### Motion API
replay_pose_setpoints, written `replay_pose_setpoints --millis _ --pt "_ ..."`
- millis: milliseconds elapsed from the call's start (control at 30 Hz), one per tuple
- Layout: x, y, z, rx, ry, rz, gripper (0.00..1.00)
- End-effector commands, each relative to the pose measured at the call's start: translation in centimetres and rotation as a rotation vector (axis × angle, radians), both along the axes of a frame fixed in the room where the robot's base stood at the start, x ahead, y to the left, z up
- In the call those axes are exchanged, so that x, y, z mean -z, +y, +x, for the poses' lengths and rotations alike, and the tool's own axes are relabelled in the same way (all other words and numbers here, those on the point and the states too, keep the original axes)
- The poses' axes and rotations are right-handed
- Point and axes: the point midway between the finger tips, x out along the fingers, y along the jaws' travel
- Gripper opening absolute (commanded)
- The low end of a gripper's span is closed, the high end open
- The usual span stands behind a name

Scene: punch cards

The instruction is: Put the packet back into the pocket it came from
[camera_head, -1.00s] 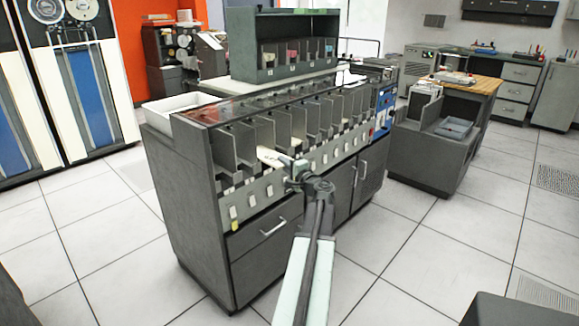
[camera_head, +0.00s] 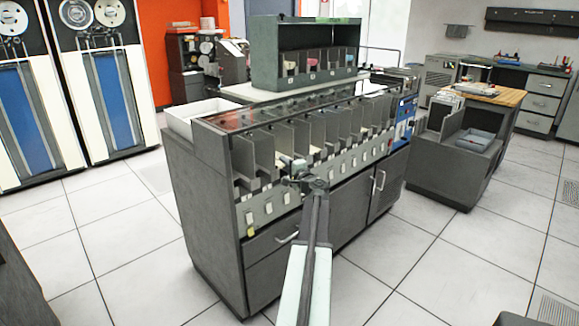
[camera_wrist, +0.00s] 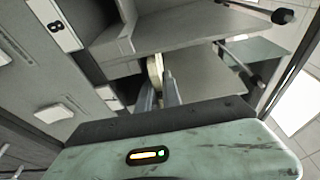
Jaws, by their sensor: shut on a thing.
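A thin cream packet (camera_wrist: 154,68) stands on edge between my fingertips in the wrist view. My gripper (camera_wrist: 160,92) is shut on it.
Thin dividers (camera_head: 264,155) rise close beside my gripper. A dark rod with a round end (camera_wrist: 283,16) shows at upper right in the wrist view. A green rack (camera_head: 305,35) stands behind the sorter. Tiled floor (camera_head: 110,230) is free at left.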

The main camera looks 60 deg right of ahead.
Motion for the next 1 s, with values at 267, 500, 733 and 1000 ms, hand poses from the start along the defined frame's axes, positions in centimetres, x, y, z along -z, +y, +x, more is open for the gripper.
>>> replay_pose_setpoints --millis 267,500,733,1000 --pt "0.0 -0.7 2.0 -0.001 0.000 0.000 0.00" --pt "0.0 -0.8 2.4 0.000 0.000 0.000 0.00" --pt "0.0 -0.8 2.4 0.000 0.000 0.000 0.00" --pt "0.3 -0.8 2.4 0.000 0.000 0.000 0.00"
